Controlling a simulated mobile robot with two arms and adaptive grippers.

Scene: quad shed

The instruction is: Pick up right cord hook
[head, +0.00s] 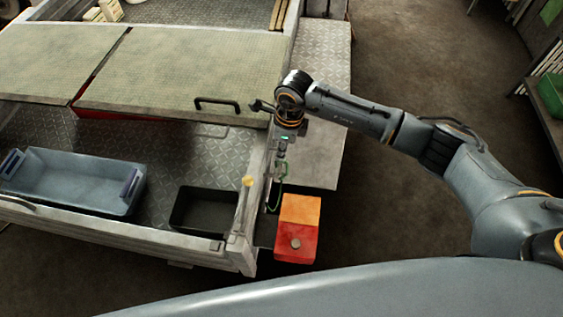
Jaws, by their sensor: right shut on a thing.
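My right gripper (282,153) points down beside the right side wall of the metal cargo bed. It is small in the picture and is shut on the right cord hook, at the top of a thin green cord (279,194). The hook itself is mostly hidden by the fingers and too small to make out clearly. The green cord hangs in a curve below the gripper, just outside the bed wall and above an orange and red box. My left gripper is not in view.
A black bin (181,229) and a blue-grey crate (78,164) sit in the bed. A lid with a black handle (217,101) lies behind.

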